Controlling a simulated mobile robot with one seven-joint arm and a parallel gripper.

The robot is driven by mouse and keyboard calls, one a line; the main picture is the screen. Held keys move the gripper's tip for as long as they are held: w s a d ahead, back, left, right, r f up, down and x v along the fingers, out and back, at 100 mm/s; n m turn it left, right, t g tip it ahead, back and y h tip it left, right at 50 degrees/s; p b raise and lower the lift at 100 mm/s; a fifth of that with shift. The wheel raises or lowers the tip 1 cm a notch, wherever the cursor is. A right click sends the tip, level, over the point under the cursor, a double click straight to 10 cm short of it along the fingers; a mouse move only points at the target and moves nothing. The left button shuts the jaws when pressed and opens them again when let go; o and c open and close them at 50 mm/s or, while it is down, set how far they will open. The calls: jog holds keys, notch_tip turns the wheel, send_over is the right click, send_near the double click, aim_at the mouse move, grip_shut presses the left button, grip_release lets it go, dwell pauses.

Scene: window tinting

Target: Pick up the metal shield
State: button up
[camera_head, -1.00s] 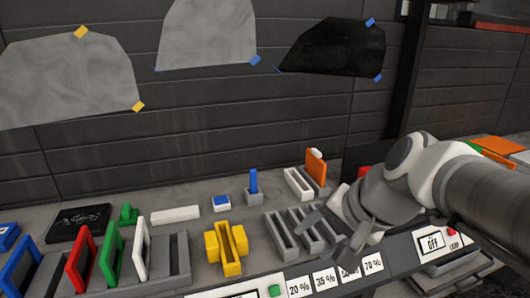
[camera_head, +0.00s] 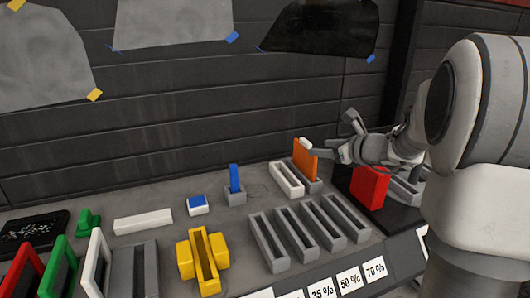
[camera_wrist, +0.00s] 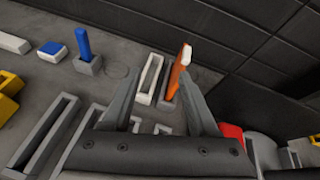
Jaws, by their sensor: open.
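I cannot tell for certain which thing is the metal shield. My gripper (camera_head: 336,138) is open at the back right of the bench, just right of an upright orange plate (camera_head: 304,160) with a white top. The plate stands in a grey slotted holder beside a white slotted holder (camera_head: 287,180). In the wrist view the open fingers of my gripper (camera_wrist: 162,72) frame the white holder (camera_wrist: 150,80), and the orange plate (camera_wrist: 178,72) shows near the right finger. Nothing is held between the fingers. My arm hides the bench at the right.
A red block (camera_head: 370,186) stands on a dark mat right of the orange plate. Several empty grey slots (camera_head: 310,231) and a yellow holder (camera_head: 203,262) are in front. A blue upright piece (camera_head: 235,178) stands left. The wall is close behind.

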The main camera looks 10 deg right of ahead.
jog(key=w+d+f+m+t+h, duration=0.1)
jog(key=w+d+f+m+h, duration=0.15)
jog(key=d+m, duration=0.2)
send_near(308, 142)
jog(key=shift+n+y, duration=0.45)
jog(key=x, duration=0.5)
jog(key=shift+d+f, duration=0.3)
jog(key=shift+x, duration=3.2)
jog(key=shift+a+r, duration=0.1)
jog(key=shift+r, duration=0.1)
grip_shut()
